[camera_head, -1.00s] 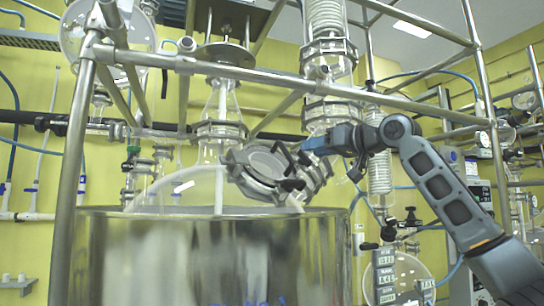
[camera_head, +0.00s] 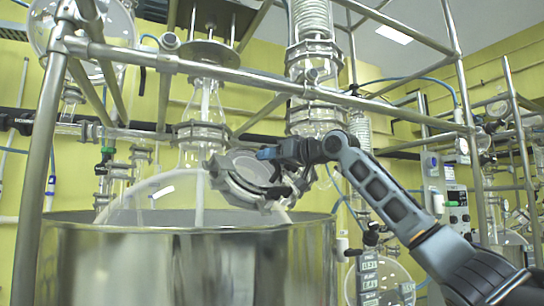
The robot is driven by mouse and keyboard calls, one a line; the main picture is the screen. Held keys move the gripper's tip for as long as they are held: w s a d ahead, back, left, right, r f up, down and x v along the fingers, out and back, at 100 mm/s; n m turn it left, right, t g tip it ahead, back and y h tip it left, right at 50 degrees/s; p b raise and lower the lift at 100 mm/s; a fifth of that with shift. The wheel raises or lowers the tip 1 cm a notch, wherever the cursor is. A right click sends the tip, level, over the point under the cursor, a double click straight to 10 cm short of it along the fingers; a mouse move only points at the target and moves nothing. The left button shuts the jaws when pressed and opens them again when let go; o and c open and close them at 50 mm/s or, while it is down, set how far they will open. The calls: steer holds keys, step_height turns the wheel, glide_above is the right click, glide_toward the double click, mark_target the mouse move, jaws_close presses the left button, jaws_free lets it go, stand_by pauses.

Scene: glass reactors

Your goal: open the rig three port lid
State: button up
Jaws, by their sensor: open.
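The port lid (camera_head: 247,172) is a round glass disc in a grey metal clamp ring on the upper right of the glass reactor vessel (camera_head: 150,197). It is tilted toward me, and its ring lies against the port; I see no clear gap. A dark clamp or handle part sits on the lid's right side. My gripper (camera_head: 268,154) is at the lid's upper right edge, reaching in from the right. Its jaws are open, with dark fingers close to the lid's rim. Whether they touch the rim is hard to tell.
A large steel vessel (camera_head: 185,262) surrounds the glass reactor below. A steel tube frame (camera_head: 262,82) crosses above my gripper, with an upright post (camera_head: 42,170) at left. A glass column (camera_head: 313,65) rises just behind. A panel with labels (camera_head: 369,280) stands at lower right.

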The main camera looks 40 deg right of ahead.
steer(key=shift+c, duration=0.4)
jaws_close()
